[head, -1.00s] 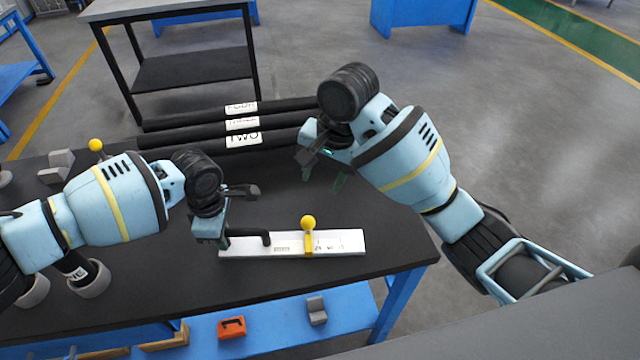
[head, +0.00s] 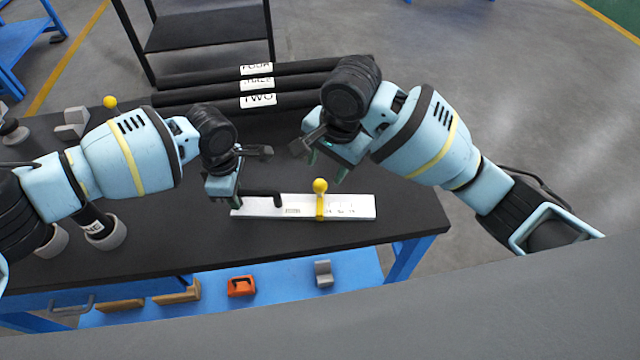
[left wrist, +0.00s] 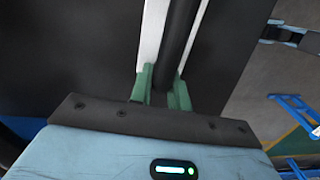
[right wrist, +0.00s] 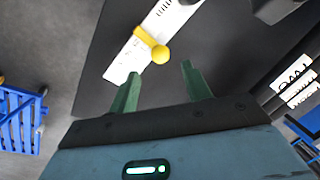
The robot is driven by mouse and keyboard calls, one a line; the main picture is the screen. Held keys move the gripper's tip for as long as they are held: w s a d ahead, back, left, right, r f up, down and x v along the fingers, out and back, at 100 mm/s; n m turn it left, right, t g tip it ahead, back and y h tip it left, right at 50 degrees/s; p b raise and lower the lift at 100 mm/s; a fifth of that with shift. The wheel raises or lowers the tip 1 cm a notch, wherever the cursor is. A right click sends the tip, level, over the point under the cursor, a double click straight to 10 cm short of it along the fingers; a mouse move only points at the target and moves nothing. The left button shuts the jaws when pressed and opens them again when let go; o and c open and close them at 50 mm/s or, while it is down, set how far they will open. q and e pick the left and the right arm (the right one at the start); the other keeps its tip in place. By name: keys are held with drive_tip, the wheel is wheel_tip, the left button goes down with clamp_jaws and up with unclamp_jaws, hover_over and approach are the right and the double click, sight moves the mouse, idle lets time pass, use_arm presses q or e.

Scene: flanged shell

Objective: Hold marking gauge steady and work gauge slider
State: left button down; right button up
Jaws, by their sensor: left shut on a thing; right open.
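The marking gauge (head: 352,207) is a white flat bar with printed marks and a black handle (head: 262,194), lying on the dark bench top. Its yellow slider with a ball knob (head: 320,187) sits right of the bar's middle. My left gripper (head: 238,203) is shut on the black handle at the bar's left end; the left wrist view shows green fingers (left wrist: 163,90) on either side of it. My right gripper (head: 328,172) is open and empty, close above and behind the slider. In the right wrist view the yellow knob (right wrist: 160,54) lies beyond the green fingers (right wrist: 158,82), apart from them.
Black rolls labelled TWO (head: 258,101) and others lie along the bench's back edge. Grey blocks (head: 72,122) and cups (head: 106,234) stand at the left. An orange item (head: 241,286) and a grey block (head: 323,273) lie on the blue lower shelf (head: 285,268).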

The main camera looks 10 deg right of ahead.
sight(321, 182)
drive_tip(key=f, duration=0.5)
drive_tip(key=w+a+f, duration=0.1)
drive_tip(key=f, duration=0.2)
drive_tip(key=shift+w+f, duration=0.1)
drive_tip(key=shift+f, duration=0.15)
clamp_jaws()
